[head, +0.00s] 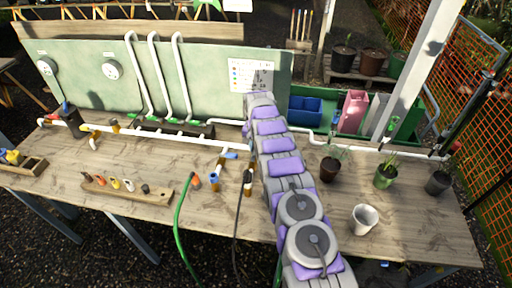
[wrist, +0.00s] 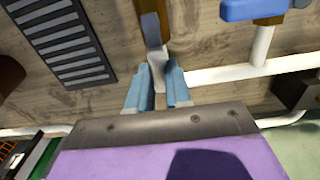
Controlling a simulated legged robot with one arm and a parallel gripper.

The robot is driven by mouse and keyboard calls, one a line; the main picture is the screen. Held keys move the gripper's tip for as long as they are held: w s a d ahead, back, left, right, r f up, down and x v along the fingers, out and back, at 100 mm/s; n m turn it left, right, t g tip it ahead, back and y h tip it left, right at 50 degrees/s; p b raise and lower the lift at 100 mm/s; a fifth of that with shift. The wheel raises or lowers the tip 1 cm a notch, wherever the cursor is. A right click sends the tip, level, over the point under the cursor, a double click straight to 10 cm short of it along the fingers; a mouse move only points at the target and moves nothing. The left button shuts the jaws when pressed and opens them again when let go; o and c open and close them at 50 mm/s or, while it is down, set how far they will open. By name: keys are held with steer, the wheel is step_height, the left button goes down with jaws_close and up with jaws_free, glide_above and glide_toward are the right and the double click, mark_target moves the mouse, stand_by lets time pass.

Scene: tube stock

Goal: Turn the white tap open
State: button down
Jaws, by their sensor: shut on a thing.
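In the wrist view, my gripper (wrist: 158,82) has its two blue-grey fingers closed about a small whitish piece (wrist: 157,71), which looks like the white tap's handle. This piece lies in line with the white pipe (wrist: 215,76), and a grey-blue part (wrist: 152,30) extends beyond it. The fingers cover part of the tap, so how far its handle is turned cannot be told. In the head view, my arm reaches over the bench and hides the gripper and the tap.
A blue tap handle (head: 230,155) is close beside the arm; it also shows in the wrist view (wrist: 255,9). A dark slotted grate (wrist: 68,45) lies on the wooden bench (head: 135,215). Potted plants and a white cup (head: 364,219) stand to the arm's right.

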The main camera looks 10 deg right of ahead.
steer(key=shift+w+r, duration=0.25)
stand_by(0.3)
steer(key=c, duration=1.2)
jaws_free()
steer(key=shift+w+f, duration=0.1)
steer(key=shift+f, duration=0.05)
steer(key=shift+o, duration=0.8)
steer(key=shift+s, duration=0.2)
step_height(320, 180, up, 17)
steer(key=p, duration=0.7)
steer(key=shift+w, duration=0.2)
steer(key=shift+a, duration=0.1)
